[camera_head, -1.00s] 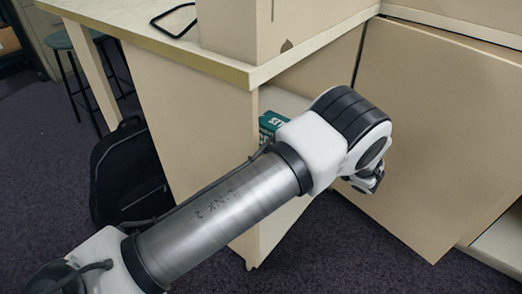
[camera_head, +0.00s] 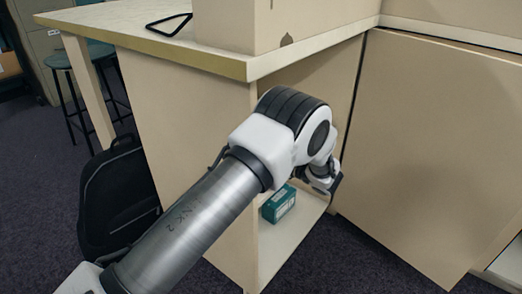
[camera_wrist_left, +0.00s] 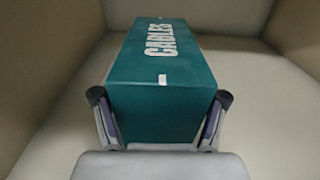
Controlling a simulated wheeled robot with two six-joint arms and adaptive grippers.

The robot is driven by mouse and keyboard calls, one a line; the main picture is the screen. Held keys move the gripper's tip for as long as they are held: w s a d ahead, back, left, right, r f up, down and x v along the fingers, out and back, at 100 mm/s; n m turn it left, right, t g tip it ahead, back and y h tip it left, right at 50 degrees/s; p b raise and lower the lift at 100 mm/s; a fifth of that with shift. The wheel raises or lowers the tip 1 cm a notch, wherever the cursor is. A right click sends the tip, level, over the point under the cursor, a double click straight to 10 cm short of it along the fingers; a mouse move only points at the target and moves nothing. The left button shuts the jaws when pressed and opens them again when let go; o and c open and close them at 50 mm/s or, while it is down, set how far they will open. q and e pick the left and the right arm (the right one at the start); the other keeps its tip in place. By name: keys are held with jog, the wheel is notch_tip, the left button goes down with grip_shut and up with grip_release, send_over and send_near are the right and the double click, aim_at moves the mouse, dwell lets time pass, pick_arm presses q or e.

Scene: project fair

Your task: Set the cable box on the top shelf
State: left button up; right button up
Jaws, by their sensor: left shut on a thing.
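The cable box is a teal box with white CABLES lettering. In the head view the cable box (camera_head: 278,204) shows inside the open cabinet, low over a pale shelf (camera_head: 285,243), partly behind my left wrist. In the left wrist view the cable box (camera_wrist_left: 165,65) points away from me, its near end between the two fingers. My left gripper (camera_wrist_left: 159,97) is shut on that end. Its fingers are hidden in the head view. I cannot tell whether the box touches the shelf. A higher shelf cannot be made out behind my arm. My right gripper is not in view.
The cabinet's side panel (camera_head: 190,140) stands left of the opening, and a large beige panel (camera_head: 440,150) stands to its right. The countertop (camera_head: 130,22) overhangs above. A black backpack (camera_head: 118,200) and a stool (camera_head: 85,55) stand on the left. Beige walls flank the box in the wrist view.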

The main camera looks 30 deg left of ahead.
pick_arm(q)
jog(key=shift+f, duration=0.1)
jog(key=o, duration=1.7)
jog(key=shift+d, duration=0.2)
jog(key=shift+s+d+p, duration=0.2)
jog(key=shift+d+p, duration=0.35)
jog(key=shift+d, duration=1.4)
jog(key=shift+s+d+p, duration=0.2)
jog(key=shift+d+p, duration=0.3)
jog(key=shift+d, duration=1.4)
jog(key=shift+s+d+p, duration=0.2)
jog(key=shift+d+p, duration=0.35)
jog(key=shift+d, duration=1.4)
